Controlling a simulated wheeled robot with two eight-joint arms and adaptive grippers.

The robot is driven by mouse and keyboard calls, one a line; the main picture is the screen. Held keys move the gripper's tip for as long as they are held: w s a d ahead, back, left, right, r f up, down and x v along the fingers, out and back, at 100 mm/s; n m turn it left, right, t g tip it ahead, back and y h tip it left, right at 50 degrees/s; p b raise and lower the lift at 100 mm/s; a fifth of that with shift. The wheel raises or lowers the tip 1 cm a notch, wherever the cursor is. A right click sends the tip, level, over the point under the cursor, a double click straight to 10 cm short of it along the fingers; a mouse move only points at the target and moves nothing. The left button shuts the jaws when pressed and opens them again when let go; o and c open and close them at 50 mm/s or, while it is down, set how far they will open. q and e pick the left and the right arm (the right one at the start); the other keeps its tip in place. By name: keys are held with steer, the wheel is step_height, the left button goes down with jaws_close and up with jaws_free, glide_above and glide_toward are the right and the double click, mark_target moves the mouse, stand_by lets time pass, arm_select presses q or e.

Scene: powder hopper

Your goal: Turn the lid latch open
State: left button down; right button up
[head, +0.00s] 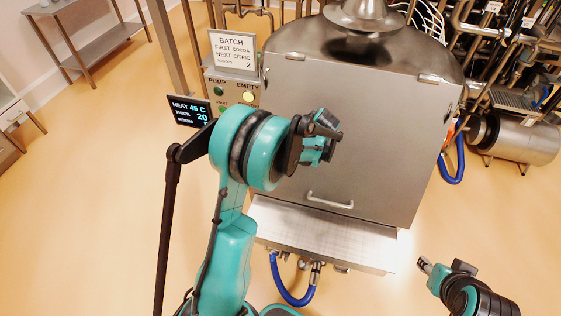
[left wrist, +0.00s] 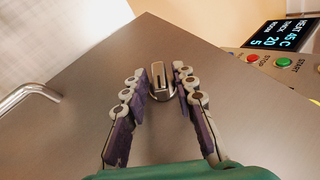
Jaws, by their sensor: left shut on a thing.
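The lid (head: 350,130) is a large flat grey metal panel on the front of the hopper, with a pale bar handle (head: 330,201) near its lower edge. The latch (left wrist: 160,81) is a small metal knob with a raised bar, seen on the lid in the left wrist view. My left gripper (left wrist: 161,76) has one finger on each side of the latch and is shut on it. In the head view my left gripper (head: 325,137) is in front of the lid and hides the latch. My right gripper (head: 425,264) is low at the right, away from the hopper; its finger opening is unclear.
A control panel (head: 236,93) with buttons, a batch sign (head: 233,52) and a dark display (head: 189,110) stand left of the lid. A metal shelf (head: 325,235) juts out below it. Blue hoses (head: 293,297) hang beneath.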

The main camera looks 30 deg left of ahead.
arm_select(q)
steer(key=m+t+y+b, duration=0.1)
steer(key=y+b, duration=0.1)
steer(key=b, duration=0.1)
steer(key=m+y+b, duration=0.2)
steer(key=y+b, duration=0.1)
steer(key=f+m+t+y+b, duration=0.1)
steer(key=m+y+b, duration=0.1)
steer(key=b, duration=0.1)
steer(key=shift+d+f+t, duration=0.1)
steer(key=shift+d+t, duration=0.2)
steer(key=shift+d, duration=0.1)
steer(key=shift+m+t+y+b, duration=0.6)
steer(key=shift+m+y+b, duration=0.35)
steer(key=shift+b, duration=0.5)
steer(key=c, duration=1.5)
jaws_free()
steer(key=shift+c, duration=0.2)
steer(key=shift+d, duration=0.1)
steer(key=v, duration=1.2)
